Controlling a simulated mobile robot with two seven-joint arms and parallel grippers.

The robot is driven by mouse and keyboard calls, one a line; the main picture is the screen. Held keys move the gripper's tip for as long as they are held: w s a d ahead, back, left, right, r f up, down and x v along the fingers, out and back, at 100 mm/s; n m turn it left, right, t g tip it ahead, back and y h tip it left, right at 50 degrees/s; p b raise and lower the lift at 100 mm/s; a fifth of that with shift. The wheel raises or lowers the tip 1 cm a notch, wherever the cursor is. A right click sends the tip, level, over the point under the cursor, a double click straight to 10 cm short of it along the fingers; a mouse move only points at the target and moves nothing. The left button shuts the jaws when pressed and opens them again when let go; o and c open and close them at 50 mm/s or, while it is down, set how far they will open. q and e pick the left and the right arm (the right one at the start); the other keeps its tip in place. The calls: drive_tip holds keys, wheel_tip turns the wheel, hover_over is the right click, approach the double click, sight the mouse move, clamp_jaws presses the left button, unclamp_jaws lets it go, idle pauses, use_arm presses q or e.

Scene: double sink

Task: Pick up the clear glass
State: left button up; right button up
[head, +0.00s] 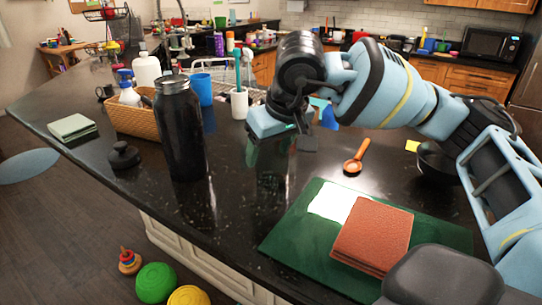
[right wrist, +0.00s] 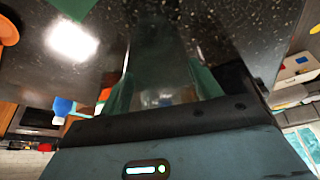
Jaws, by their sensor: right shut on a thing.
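My right gripper (head: 279,147) reaches in from the right and points down over the dark counter, behind the green mat. In the right wrist view its two fingers (right wrist: 163,88) stand either side of a clear glass (right wrist: 160,98), and the gripper is shut on it. The glass is see-through and hard to make out. In the head view it is mostly lost against the dark counter below the hand, so I cannot tell whether it touches the counter. My left gripper is not in view.
An orange spoon (head: 356,157) lies to the right.

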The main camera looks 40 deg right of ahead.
drive_tip(key=shift+r, duration=0.15)
drive_tip(key=shift+r, duration=0.55)
drive_tip(key=s+a+r, duration=0.1)
drive_tip(key=s+a, duration=0.3)
drive_tip(key=s, duration=0.2)
drive_tip(key=s+a+r+b, duration=0.1)
drive_tip(key=s+a+r, duration=0.1)
drive_tip(key=s+a, duration=0.2)
drive_tip(key=s, duration=0.3)
drive_tip(key=shift+s+a+r, duration=0.2)
drive_tip(key=shift+s+r, duration=0.1)
